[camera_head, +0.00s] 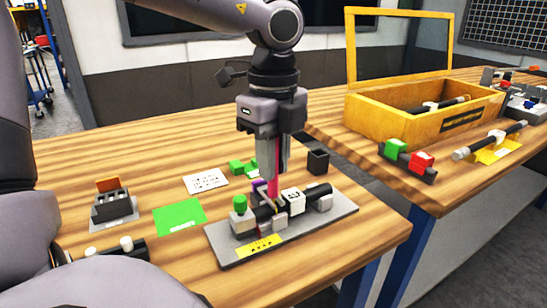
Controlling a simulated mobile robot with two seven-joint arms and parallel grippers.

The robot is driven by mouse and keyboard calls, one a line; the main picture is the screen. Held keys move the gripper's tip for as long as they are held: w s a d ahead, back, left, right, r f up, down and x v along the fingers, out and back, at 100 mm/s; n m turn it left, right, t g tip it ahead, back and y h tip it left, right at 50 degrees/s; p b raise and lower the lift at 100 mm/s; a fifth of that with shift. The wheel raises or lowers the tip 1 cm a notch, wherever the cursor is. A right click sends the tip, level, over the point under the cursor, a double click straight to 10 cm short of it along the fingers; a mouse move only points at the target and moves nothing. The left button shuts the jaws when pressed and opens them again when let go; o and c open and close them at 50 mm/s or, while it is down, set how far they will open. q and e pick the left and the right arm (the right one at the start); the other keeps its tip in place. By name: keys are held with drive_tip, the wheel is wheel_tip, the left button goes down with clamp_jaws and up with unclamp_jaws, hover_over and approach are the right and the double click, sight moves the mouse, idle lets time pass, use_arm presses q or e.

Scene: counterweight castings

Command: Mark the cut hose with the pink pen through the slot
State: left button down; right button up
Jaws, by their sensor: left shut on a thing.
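My left gripper (271,165) is shut on the pink pen (273,181) and holds it upright, point down. The pen's lower end is at the clamp fixture (225,252) on the table; I cannot tell whether the tip is inside the slot. The black hose (318,191) lies across the fixture between grey and white blocks. Its middle is partly hidden by the fixture's metal parts around the pen. A green knob (240,203) stands at the fixture's left end. My right gripper is not in view.
A green card (180,217), a white label card (206,181) and a small rack (111,206) lie left of the fixture. A black cup (318,162) stands behind it. A yellow open-lidded box (404,126) stands on the right table, near green and red blocks (421,161).

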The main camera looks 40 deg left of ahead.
use_arm(q)
drive_tip(key=shift+r+p, duration=2.15)
drive_tip(key=shift+r, duration=1.3)
